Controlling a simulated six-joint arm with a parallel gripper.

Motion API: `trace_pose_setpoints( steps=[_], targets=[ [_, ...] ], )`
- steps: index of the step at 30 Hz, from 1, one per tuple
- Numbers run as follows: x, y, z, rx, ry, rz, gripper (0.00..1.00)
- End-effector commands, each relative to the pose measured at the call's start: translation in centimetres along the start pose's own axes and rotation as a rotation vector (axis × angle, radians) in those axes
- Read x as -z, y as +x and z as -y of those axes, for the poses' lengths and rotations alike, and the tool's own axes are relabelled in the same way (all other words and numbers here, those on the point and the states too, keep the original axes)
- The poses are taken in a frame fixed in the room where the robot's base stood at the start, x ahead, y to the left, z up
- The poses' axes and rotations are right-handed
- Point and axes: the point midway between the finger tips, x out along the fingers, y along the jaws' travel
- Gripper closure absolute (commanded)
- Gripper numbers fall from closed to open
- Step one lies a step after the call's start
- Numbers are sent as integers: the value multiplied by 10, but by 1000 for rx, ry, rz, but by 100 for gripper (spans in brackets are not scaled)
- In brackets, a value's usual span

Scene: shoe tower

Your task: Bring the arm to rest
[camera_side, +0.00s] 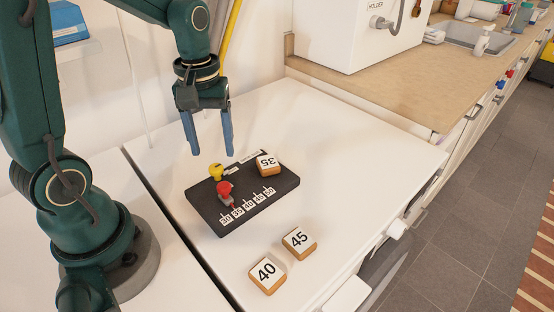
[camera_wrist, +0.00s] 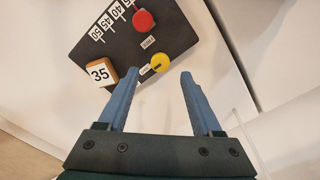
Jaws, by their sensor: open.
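My gripper (camera_side: 208,135) is open and empty, with its two blue fingers pointing down above the back edge of a black board (camera_side: 234,205). The fingers also show in the wrist view (camera_wrist: 156,82), apart with nothing between them. The board carries a row of number labels, a red knob (camera_side: 224,188) and a yellow knob (camera_side: 216,171). A wooden block marked 35 (camera_side: 268,164) sits on the board's right part; it also shows in the wrist view (camera_wrist: 101,75).
Blocks marked 40 (camera_side: 267,275) and 45 (camera_side: 299,242) lie on the white top (camera_side: 330,130) in front of the board. A white box (camera_side: 350,35) stands on the wooden counter (camera_side: 400,90) at the back. The white top right of the board is clear.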

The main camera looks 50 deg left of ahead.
Motion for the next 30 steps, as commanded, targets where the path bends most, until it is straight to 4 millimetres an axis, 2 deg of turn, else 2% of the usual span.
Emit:
trace_pose_setpoints(
  steps=[3, 13, 17, 20, 24, 30],
  targets=[
    [0, -6, 0, -1, 0, -1, 33],
    [-1, -8, -2, -2, 8, -4, 33],
    [-5, -23, -9, -32, 43, -59, 33],
    [-17, -41, -14, -71, 99, -125, 33],
    [-42, -64, -17, -133, 239, -229, 33],
    [-79, -80, -13, -203, 476, -367, 33]
  ],
)
